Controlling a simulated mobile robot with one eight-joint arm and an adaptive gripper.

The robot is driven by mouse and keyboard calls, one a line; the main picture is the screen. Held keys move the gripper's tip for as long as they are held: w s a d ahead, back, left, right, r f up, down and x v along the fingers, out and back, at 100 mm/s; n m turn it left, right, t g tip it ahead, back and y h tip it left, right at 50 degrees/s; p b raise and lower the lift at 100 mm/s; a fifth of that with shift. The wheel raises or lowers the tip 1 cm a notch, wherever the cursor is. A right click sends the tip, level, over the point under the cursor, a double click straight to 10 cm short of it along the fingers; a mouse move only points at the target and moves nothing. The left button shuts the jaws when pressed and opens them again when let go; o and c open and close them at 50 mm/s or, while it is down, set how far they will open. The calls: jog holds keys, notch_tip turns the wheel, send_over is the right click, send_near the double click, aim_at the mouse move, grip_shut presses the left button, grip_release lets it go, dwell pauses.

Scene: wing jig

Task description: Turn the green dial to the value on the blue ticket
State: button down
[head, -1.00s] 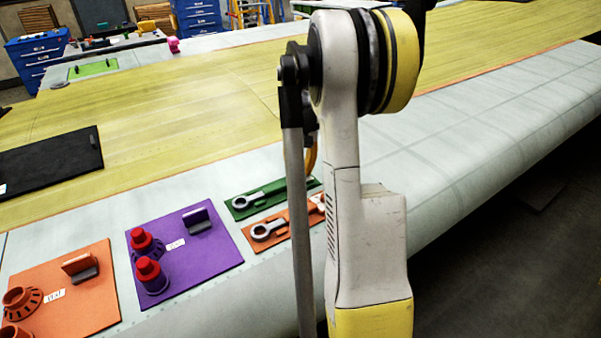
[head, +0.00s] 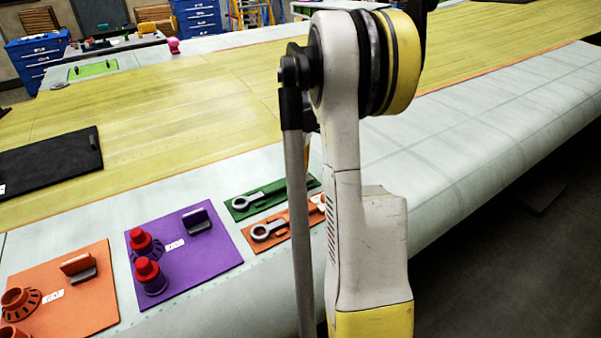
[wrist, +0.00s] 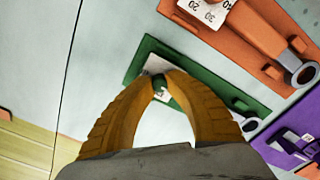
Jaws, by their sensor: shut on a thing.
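The green board (wrist: 139,72) lies on the pale wing surface in the wrist view. My gripper (wrist: 160,80) has its two yellow fingers closed together over its dial end. They are shut on the green dial (wrist: 159,87), of which only a small part shows between them. A pale scale piece (wrist: 156,64) shows just beyond the fingertips; its marks cannot be read. I cannot make out a blue ticket in either view.
The orange board (wrist: 235,40) beside the green one has a scale marked 20, 30 and 40. A purple board (head: 215,255) with two red-topped knobs and another orange board (head: 95,315) lie to the left. A black mat (head: 50,160) lies farther back.

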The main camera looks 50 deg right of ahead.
jog(key=shift+n, duration=0.6)
jog(key=c, duration=1.6)
grip_release()
jog(key=shift+r, duration=0.1)
notch_tip(320, 180, up, 12)
